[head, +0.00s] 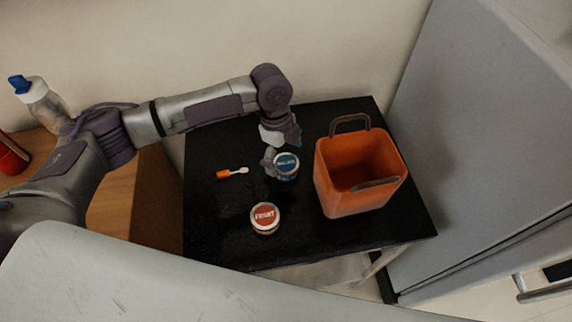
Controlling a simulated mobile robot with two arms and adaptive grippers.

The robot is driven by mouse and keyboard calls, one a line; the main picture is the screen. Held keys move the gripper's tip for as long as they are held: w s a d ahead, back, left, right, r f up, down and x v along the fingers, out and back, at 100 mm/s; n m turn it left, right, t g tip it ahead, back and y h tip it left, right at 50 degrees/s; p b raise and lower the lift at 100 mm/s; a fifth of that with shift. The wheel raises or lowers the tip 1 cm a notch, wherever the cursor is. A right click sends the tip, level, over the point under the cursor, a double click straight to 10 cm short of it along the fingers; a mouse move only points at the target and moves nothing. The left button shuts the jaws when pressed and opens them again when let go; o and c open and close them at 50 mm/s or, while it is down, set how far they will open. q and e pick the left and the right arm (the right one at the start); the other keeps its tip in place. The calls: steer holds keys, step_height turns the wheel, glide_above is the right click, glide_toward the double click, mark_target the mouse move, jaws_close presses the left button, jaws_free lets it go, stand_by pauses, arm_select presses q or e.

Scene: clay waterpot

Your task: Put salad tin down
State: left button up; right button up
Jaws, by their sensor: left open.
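The salad tin (287,168), with a blue lid with white lettering, stands upright on the black table (215,220). My left gripper (276,156) is open at the tin's upper left side. One finger shows beside the tin's left edge; I cannot tell whether it touches. The rest of the gripper is above and behind the tin, and the other finger is not clear. My right gripper is not in view.
A red-lidded fruit tin (265,218) stands nearer the front. An orange basket (338,190) with dark handles is close on the right. An orange-and-white utensil (231,173) lies left of the salad tin. A grey fridge (475,150) stands beyond the table's right edge.

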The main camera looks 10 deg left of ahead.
mark_target(286, 162)
arm_select(q)
steer(key=shift+d+f, duration=0.15)
steer(key=shift+f, duration=0.85)
steer(key=shift+d+f, duration=0.1)
steer(key=shift+f, duration=0.85)
steer(key=shift+r, duration=0.1)
steer(key=c, duration=1.5)
